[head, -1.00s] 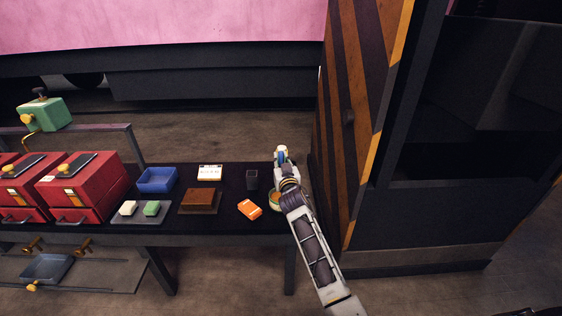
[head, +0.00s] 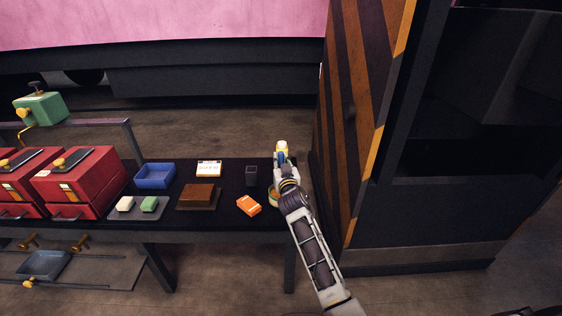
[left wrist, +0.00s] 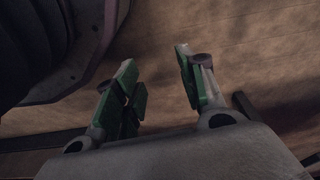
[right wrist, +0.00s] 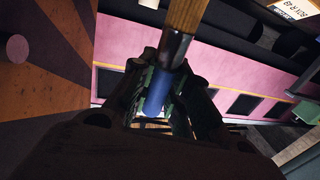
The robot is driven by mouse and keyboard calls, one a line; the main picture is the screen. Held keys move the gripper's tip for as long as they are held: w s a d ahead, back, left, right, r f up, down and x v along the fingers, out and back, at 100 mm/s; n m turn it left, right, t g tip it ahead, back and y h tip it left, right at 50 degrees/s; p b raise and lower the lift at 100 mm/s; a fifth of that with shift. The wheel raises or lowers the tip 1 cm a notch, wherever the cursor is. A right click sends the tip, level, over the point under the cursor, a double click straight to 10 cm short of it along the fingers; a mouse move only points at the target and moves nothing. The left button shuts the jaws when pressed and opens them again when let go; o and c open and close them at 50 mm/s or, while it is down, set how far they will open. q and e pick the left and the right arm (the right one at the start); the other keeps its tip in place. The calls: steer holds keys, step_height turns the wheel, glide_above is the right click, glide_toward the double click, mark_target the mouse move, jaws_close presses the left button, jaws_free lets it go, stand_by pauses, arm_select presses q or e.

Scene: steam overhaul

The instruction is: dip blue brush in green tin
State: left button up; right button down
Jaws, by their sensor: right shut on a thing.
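My right gripper (head: 281,162) is shut on the blue brush, near the right end of the dark bench. In the right wrist view, the brush's blue part (right wrist: 158,92) sits between the fingers, and a dark band and a yellow-brown part (right wrist: 186,15) extend beyond it. In the head view a blue bit and a pale yellow end (head: 282,146) show at the gripper. A round tin with a greenish rim (head: 273,196) stands at the bench's right end, partly hidden by my right arm; the brush appears apart from it. My left gripper (left wrist: 160,85) is open and empty.
The bench holds an orange box (head: 249,205), a dark cup (head: 251,176), a brown block (head: 198,195), a white card box (head: 209,168), a blue tray (head: 155,176) and red toolboxes (head: 82,180). A striped cabinet (head: 360,120) stands close on the right.

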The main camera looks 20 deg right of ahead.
steer(key=shift+f, duration=0.3)
steer(key=shift+f+b, duration=0.3)
steer(key=shift+b, duration=0.15)
steer(key=shift+f+b, duration=0.3)
steer(key=shift+f, duration=0.3)
steer(key=shift+f+b, duration=0.1)
steer(key=shift+b, duration=0.25)
steer(key=shift+f, duration=0.25)
arm_select(q)
steer(key=w+d+r, duration=0.2)
steer(key=d+r, duration=0.1)
steer(key=r, duration=0.6)
steer(key=shift+w+d+r+g+b, duration=0.2)
steer(key=shift+w+d+g+b, duration=0.05)
steer(key=shift+d+g+b, duration=0.1)
arm_select(e)
steer(key=shift+f, duration=0.1)
arm_select(q)
steer(key=shift+s+f, duration=0.15)
steer(key=shift+s, duration=0.05)
steer(key=shift+w+f+b, duration=0.1)
steer(key=shift+f+b, duration=0.25)
steer(key=shift+b, duration=0.1)
arm_select(e)
steer(key=shift+f, duration=0.6)
